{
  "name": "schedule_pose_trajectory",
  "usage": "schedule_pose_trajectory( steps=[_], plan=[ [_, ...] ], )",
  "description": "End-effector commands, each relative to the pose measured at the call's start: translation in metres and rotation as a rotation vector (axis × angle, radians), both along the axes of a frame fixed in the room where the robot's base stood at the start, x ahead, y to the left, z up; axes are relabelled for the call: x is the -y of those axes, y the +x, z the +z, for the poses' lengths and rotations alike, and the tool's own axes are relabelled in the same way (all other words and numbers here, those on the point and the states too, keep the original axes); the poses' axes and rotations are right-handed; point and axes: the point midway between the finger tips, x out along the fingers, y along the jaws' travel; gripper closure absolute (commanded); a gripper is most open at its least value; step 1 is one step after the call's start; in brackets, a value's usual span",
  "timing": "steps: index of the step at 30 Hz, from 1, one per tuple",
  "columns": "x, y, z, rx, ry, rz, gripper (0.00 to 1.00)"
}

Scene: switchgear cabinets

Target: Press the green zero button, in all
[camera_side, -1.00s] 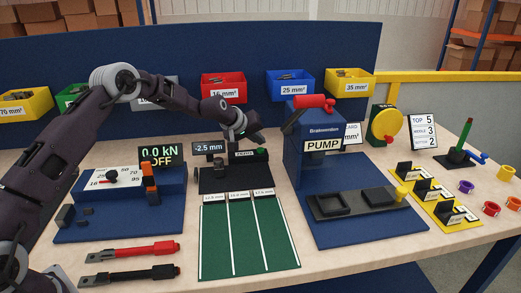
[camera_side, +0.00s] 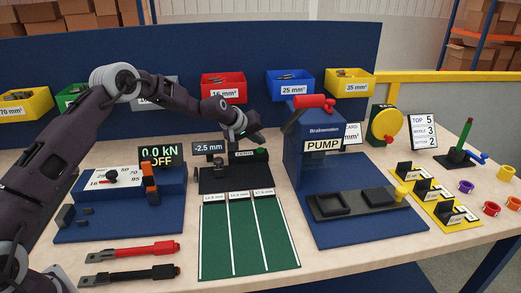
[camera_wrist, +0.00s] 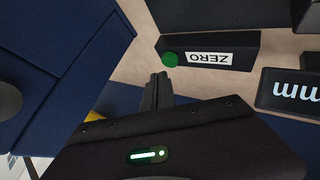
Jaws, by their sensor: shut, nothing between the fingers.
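The green zero button (camera_wrist: 170,59) sits at the end of a black block beside a white ZERO label (camera_wrist: 209,58) in the wrist view. In the side view the green button (camera_side: 262,153) is at the right end of the black gauge (camera_side: 222,180), whose display (camera_side: 208,147) reads -2.5 mm. My gripper (camera_wrist: 159,76) is shut and empty. Its tips appear just below the button in the wrist view, with a small gap in the picture. In the side view my gripper (camera_side: 258,140) is above the button; I cannot tell whether it touches.
The blue pump press (camera_side: 310,150) stands close on the right of the gauge. A blue unit with a 0.0 kN OFF display (camera_side: 161,156) is on the left. A green striped mat (camera_side: 245,240) lies in front. Coloured bins (camera_side: 223,87) line the back.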

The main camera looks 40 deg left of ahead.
Motion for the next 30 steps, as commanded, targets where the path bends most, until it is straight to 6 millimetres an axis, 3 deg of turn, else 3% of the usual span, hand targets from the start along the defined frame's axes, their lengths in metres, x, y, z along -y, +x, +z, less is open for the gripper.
schedule_pose_trajectory(
  steps=[30],
  plan=[
    [-0.0001, 0.0000, -0.0086, 0.000, 0.000, 0.000, 1.00]
  ],
)
